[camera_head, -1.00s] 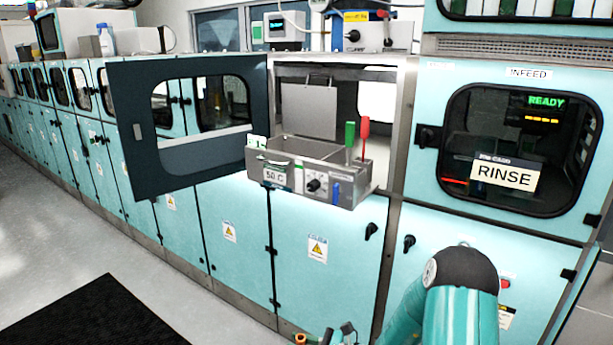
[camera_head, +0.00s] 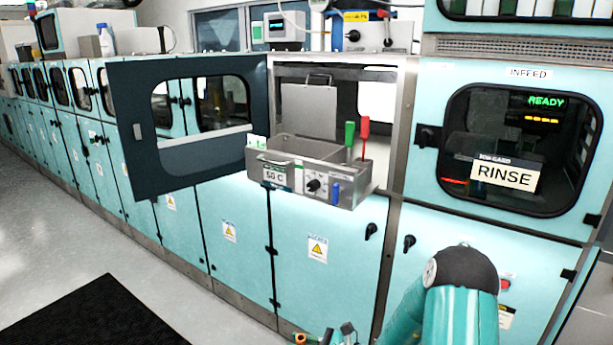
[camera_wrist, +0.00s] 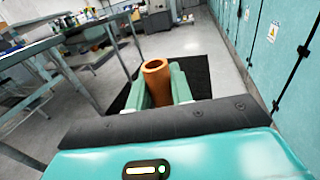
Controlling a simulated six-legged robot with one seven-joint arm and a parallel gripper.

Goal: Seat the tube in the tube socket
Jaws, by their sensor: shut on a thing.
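The tube is copper-orange and hollow, with an open round end; it shows in the wrist view (camera_wrist: 156,77). My gripper (camera_wrist: 161,88) is shut on it, with one pale green finger on each side. The tube's lower part is hidden by the gripper body. In the head view, a small orange ring (camera_head: 300,338) shows at the bottom edge beside the dark tip of my arm, mostly cut off. I cannot pick out the tube socket in either view.
A metal drawer unit (camera_head: 313,186) marked 50 C, with green and red handles, sticks out of an open cabinet bay. Its dark windowed door (camera_head: 132,150) stands open to the left. A closed RINSE window is at the right. A dark mat (camera_head: 95,318) lies on the clear floor.

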